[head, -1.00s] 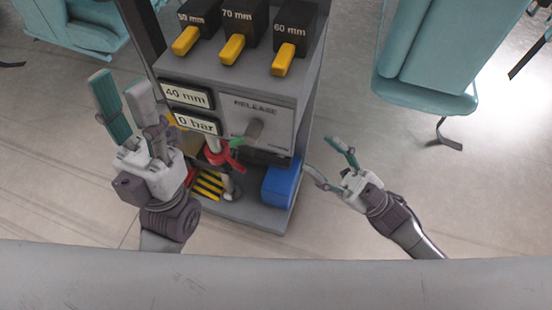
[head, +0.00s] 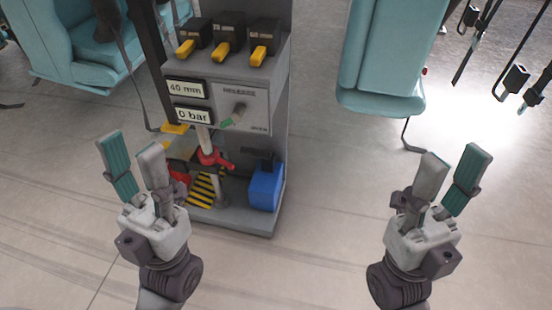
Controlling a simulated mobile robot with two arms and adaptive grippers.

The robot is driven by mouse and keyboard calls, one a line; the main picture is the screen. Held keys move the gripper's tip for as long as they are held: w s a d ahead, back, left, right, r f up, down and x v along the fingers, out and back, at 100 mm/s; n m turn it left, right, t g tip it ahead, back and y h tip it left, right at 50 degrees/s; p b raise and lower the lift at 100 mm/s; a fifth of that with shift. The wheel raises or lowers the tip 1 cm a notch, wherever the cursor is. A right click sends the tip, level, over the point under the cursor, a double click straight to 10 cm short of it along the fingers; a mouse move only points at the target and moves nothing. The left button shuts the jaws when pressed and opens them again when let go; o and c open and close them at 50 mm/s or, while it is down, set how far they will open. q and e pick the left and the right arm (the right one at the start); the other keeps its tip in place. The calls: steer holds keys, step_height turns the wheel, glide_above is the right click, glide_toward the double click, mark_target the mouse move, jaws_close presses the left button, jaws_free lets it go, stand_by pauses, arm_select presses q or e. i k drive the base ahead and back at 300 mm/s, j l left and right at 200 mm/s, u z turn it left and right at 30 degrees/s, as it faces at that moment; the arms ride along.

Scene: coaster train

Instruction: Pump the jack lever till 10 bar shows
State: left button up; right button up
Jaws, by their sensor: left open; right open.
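A grey cart (head: 283,110) stands ahead at centre-left. Its lower display (head: 192,115) reads 0 bar and its upper display (head: 186,88) reads 40 mm. In the open bay below, a pale rod (head: 204,138) meets a red part (head: 214,159), near a striped yellow-black plate (head: 203,188). I cannot tell for sure which part in the bay is the jack lever. My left gripper (head: 135,170) is open and empty, in front of the cart's left side. My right gripper (head: 448,182) is open and empty, well right of the cart.
A panel marked RELEASE carries a knob with a green tip (head: 232,116). Several black blocks with yellow handles (head: 222,47) stand on top. A blue box (head: 266,187) sits at the bay's right. Teal seats (head: 383,60) stand behind on both sides. Floor right of the cart is clear.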

mark_target(264, 154)
steer(key=j+z, duration=0.2)
steer(key=z, duration=0.3)
steer(key=j+z, duration=0.25)
steer(key=z, duration=0.25)
steer(key=j+z, duration=0.25)
steer(key=z, duration=0.2)
steer(key=j, duration=1.4)
steer(key=i, duration=0.2)
